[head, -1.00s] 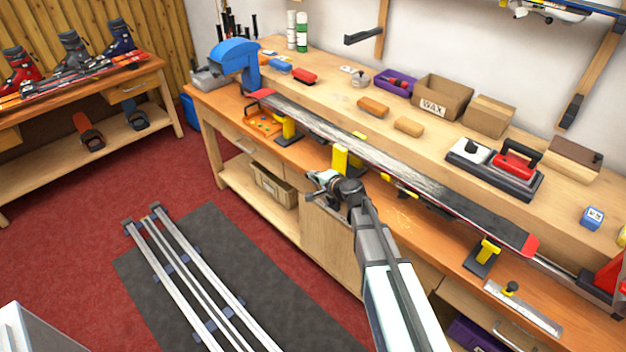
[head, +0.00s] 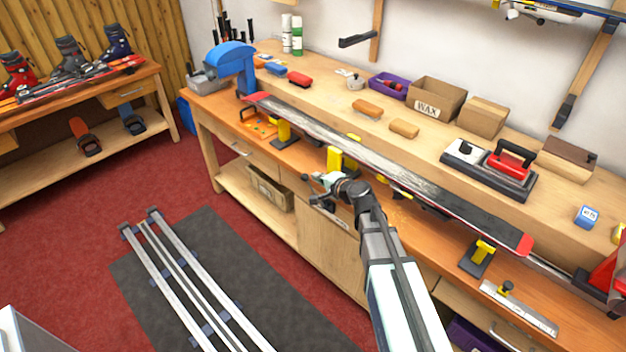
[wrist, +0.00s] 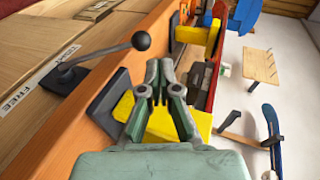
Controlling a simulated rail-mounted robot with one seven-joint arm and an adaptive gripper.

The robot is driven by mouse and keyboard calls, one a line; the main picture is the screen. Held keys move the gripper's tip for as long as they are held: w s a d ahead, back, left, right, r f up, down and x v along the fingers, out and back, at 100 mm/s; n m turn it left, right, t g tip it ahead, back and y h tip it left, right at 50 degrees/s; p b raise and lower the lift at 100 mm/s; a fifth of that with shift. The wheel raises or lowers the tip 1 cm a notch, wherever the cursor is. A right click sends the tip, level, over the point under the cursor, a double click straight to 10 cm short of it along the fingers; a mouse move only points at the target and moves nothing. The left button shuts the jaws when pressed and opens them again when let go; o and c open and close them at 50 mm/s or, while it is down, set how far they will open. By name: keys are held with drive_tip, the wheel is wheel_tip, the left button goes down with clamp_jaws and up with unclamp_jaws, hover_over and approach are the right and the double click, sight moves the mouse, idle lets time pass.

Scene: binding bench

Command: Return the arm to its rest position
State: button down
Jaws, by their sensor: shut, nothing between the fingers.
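My gripper (head: 318,187) is over the front edge of the orange workbench (head: 300,158), in front of the middle yellow support. In the wrist view my gripper (wrist: 159,95) has its fingertips close together with nothing held. Behind the fingers in that view lies a yellow block (wrist: 160,125) on a dark base. A ski (head: 400,165) with a worn grey base and red ends lies along the bench on yellow supports, apart from the gripper.
A lever with a round black knob (wrist: 141,40) stands close left of the fingers in the wrist view. A blue clamp (head: 232,62) stands at the bench's far end. Wax boxes and an iron (head: 510,160) sit on the raised shelf. Floor rails (head: 180,265) lie on a grey mat.

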drive_tip(key=a+r+b+v, duration=0.1)
drive_tip(key=r+v, duration=0.1)
drive_tip(key=v, duration=0.5)
drive_tip(key=s+d+f+n+g+h, duration=0.1)
drive_tip(key=s+d+f+n+g, duration=0.15)
drive_tip(key=s+f, duration=0.5)
drive_tip(key=s+d+f+n+g+h, duration=0.2)
drive_tip(key=s+f+g, duration=0.25)
drive_tip(key=f, duration=0.55)
drive_tip(key=s+d+f+n+g+h, duration=0.1)
drive_tip(key=s+d+f+n+g, duration=0.15)
drive_tip(key=s+f, duration=0.55)
drive_tip(key=s+d+f+n+g+h, duration=0.1)
drive_tip(key=s+d+f+g, duration=0.1)
drive_tip(key=s+f, duration=0.4)
drive_tip(key=s+d+f+g+h, duration=0.2)
drive_tip(key=s+f, duration=0.3)
drive_tip(key=s, duration=0.9)
drive_tip(key=s+d+f+n+g+h, duration=0.1)
drive_tip(key=s+d+f+g, duration=0.3)
drive_tip(key=s, duration=0.7)
wheel_tip(320, 180, down, 3)
drive_tip(key=shift+d+r+n, duration=0.2)
drive_tip(key=shift+d+n, duration=0.1)
